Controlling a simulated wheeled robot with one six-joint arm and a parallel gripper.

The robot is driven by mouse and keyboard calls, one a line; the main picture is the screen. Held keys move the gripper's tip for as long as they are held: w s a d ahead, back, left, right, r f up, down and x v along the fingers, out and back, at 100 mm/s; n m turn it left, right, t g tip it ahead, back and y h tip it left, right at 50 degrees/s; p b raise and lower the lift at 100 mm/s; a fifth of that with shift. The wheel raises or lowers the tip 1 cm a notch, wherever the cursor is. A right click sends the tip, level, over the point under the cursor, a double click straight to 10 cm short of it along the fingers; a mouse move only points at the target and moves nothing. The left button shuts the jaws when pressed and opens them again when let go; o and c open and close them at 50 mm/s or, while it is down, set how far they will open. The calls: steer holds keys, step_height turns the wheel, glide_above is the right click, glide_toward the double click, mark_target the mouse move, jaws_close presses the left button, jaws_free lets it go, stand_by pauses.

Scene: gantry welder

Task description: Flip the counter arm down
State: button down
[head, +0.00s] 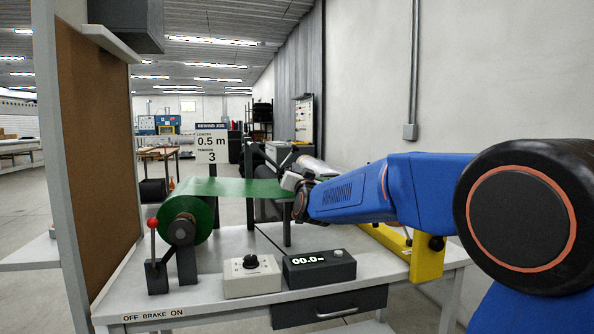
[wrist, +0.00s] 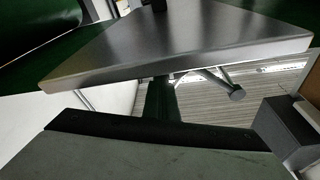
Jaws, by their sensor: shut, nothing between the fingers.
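A green sheet (head: 250,188) runs from the roll (head: 190,215) at the left of the bench to the middle, where my gripper (head: 293,184) sits at its right end. My gripper is shut and seen end-on and small, with nothing visible held. The counter box (head: 320,268) with its display reading 00.0 stands on the bench front. I cannot make out the counter arm for certain; my gripper and blue arm cover the area beyond the sheet's end. In the wrist view, a grey metal plate (wrist: 180,45) fills the upper middle, with green sheet (wrist: 30,35) beside it.
A brake lever with a red knob (head: 153,224) stands at the bench's left. A white box with a black dial (head: 252,276) is left of the counter box. A yellow bracket (head: 428,258) is at the right. A sign (head: 211,142) stands behind the roll. A brown-faced panel (head: 95,160) rises at far left.

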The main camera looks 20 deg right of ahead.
steer(key=shift+w+a+f, duration=0.1)
steer(key=shift+w+f, duration=0.05)
steer(key=shift+f, duration=0.35)
steer(key=d+r, duration=0.2)
steer(key=r, duration=0.1)
steer(key=shift+w+r, duration=0.1)
steer(key=shift+r, duration=0.15)
steer(key=r+v, duration=0.1)
steer(key=v, duration=0.8)
steer(key=shift+s, duration=0.55)
steer(key=s+d+f+n+g, duration=0.1)
steer(key=s+f+g, duration=0.4)
steer(key=s+f, duration=0.6)
steer(key=s+d+f+n+g+y, duration=0.1)
steer(key=s+f+g, duration=0.4)
steer(key=s+f, duration=0.7)
steer(key=s+d+f+n+g, duration=0.1)
steer(key=s+f+n+g, duration=0.2)
steer(key=s+f, duration=0.9)
steer(key=s+g, duration=0.2)
steer(key=s, duration=0.7)
steer(key=shift+d+g+y, duration=0.25)
steer(key=shift+g+y, duration=0.15)
steer(key=shift+r, duration=0.1)
